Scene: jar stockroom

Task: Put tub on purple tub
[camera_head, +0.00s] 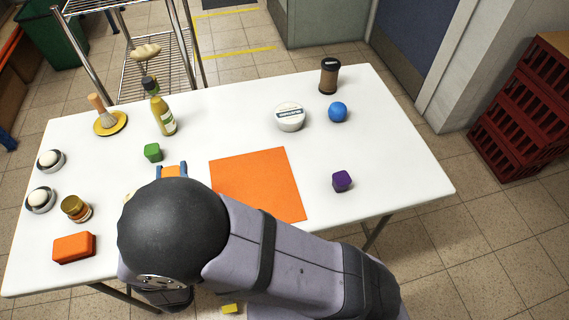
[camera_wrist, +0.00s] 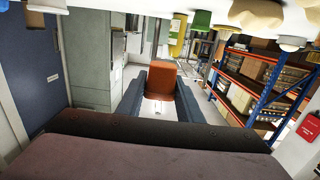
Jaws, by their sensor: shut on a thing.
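A small orange tub (camera_head: 172,171) is held between the blue fingers of my gripper (camera_head: 171,168), on the left part of the white table in the head view. In the wrist view the orange tub (camera_wrist: 166,60) sits between both fingers of my gripper (camera_wrist: 160,85). My arm hides part of the gripper in the head view. A small purple tub (camera_head: 342,181) stands on the table to the right of the orange mat, well apart from my gripper. A round white tub (camera_head: 290,117) with a dark label stands farther back.
An orange mat (camera_head: 257,184) lies mid-table. A green block (camera_head: 153,152) stands just behind my gripper. A yellow bottle (camera_head: 163,117), blue ball (camera_head: 338,112), brown shaker (camera_head: 329,76), amber jar (camera_head: 76,208) and orange box (camera_head: 74,247) also stand here. The table around the purple tub is clear.

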